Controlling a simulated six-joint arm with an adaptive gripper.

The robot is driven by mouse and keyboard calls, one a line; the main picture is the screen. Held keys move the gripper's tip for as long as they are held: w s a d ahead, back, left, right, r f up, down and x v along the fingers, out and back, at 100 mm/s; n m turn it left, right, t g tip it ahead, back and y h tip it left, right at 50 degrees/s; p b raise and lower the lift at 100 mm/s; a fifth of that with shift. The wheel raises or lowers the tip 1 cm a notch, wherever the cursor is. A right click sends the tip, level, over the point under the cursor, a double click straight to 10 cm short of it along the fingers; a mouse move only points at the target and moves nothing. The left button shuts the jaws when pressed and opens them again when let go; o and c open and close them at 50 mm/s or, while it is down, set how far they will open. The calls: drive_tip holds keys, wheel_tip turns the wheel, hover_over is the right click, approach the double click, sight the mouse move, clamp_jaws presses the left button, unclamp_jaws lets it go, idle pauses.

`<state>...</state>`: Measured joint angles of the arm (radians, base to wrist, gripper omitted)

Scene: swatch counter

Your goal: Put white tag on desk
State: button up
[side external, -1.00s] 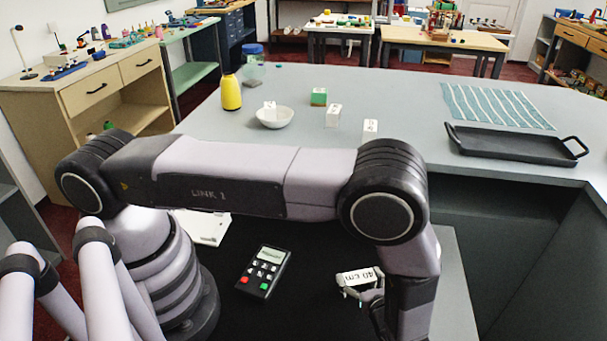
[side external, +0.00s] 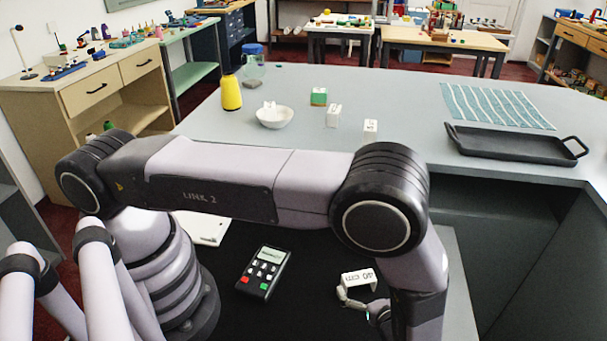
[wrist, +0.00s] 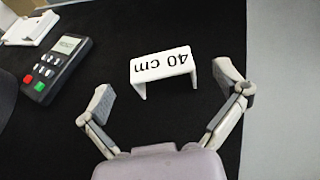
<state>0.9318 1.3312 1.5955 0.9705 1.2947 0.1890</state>
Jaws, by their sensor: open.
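The white tag (side external: 358,279), a folded piece marked "40 cm", stands on the black desk surface (side external: 310,290), to the right of the keypad device. In the wrist view the tag (wrist: 163,66) rests on its two side legs, its lettering upside down. My gripper (wrist: 162,86) is open, its fingers spread wide to the near side of the tag with a gap between. Nothing is held. In the side view my gripper (side external: 362,305) is partly hidden by my wrist.
A black keypad device (side external: 263,272) and a white flat item (side external: 205,228) lie to the left. On the grey counter stand a yellow bottle (side external: 231,93), a white bowl (side external: 275,117), small labelled blocks (side external: 333,116) and a black tray (side external: 515,146). A striped cloth (side external: 497,105) lies behind the tray.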

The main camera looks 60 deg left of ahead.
drive_tip(key=v, duration=0.8)
drive_tip(key=shift+d+r, duration=0.2)
drive_tip(key=shift+r, duration=0.15)
drive_tip(key=a+r+n+g+h, duration=0.2)
drive_tip(key=a+r+n, duration=0.25)
drive_tip(key=r, duration=0.35)
drive_tip(key=w+a+r+n+g+h, duration=0.1)
drive_tip(key=a+r+n+g+h, duration=0.15)
drive_tip(key=a+r, duration=0.5)
drive_tip(key=a+r+n+g+h, duration=0.1)
drive_tip(key=a+r+n+h, duration=0.25)
drive_tip(key=r, duration=0.65)
drive_tip(key=s+a+r+n+t+h, duration=0.2)
drive_tip(key=s+a+r+n, duration=0.2)
drive_tip(key=s, duration=0.4)
drive_tip(key=s+a+r+n+t+h, duration=0.2)
drive_tip(key=s+a+r+n+t, duration=0.1)
drive_tip(key=s+a+n, duration=0.4)
drive_tip(key=shift+s+r+n+t+h, duration=0.4)
drive_tip(key=shift+s+r, duration=0.25)
drive_tip(key=shift+r, duration=0.2)
